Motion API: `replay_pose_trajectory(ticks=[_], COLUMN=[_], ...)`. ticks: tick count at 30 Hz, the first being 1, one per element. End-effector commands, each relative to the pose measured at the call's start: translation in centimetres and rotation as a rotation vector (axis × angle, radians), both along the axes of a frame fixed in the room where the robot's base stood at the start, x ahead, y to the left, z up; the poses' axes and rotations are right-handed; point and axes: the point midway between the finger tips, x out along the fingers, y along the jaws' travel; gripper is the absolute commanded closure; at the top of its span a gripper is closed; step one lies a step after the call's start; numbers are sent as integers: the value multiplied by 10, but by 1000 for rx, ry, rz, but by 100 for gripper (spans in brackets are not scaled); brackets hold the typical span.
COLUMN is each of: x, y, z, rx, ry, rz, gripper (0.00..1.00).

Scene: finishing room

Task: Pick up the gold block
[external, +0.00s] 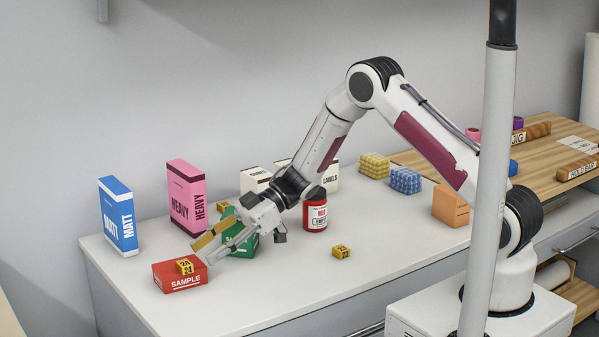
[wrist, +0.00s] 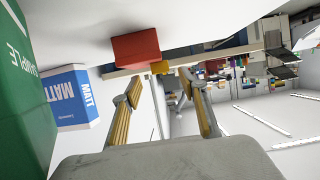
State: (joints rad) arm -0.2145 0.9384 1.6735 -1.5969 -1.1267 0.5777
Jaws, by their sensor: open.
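A small gold block with dark markings (external: 185,266) appears to sit on top of the red SAMPLE box (external: 180,282) near the table's front left. In the wrist view the gold block (wrist: 160,67) shows beyond and between my fingertips, against the red box (wrist: 136,47). My gripper (external: 204,250) is open and empty, tilted downward, just to the right of the block and apart from it. Its two fingers also show in the wrist view (wrist: 159,84). Two similar gold blocks stand elsewhere: one on the open table (external: 341,252), one at the back (external: 222,206).
A green box (external: 236,240) stands close behind my gripper, with a red can (external: 315,212) to its right. A blue MATT box (external: 118,217) and a pink HEAVY box (external: 186,197) stand at the back left. The table's front middle is mostly clear.

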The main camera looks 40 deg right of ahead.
Motion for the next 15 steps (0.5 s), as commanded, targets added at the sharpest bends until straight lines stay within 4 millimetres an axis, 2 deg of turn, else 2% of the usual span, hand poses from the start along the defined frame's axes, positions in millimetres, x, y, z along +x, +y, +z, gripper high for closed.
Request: replay_pose_trajectory(ticks=[5, 15], x=[-1, -1], y=[8, 42], z=[-2, -14], rx=[0, -1], ry=[0, 0], rz=[1, 2], gripper=[57, 57])
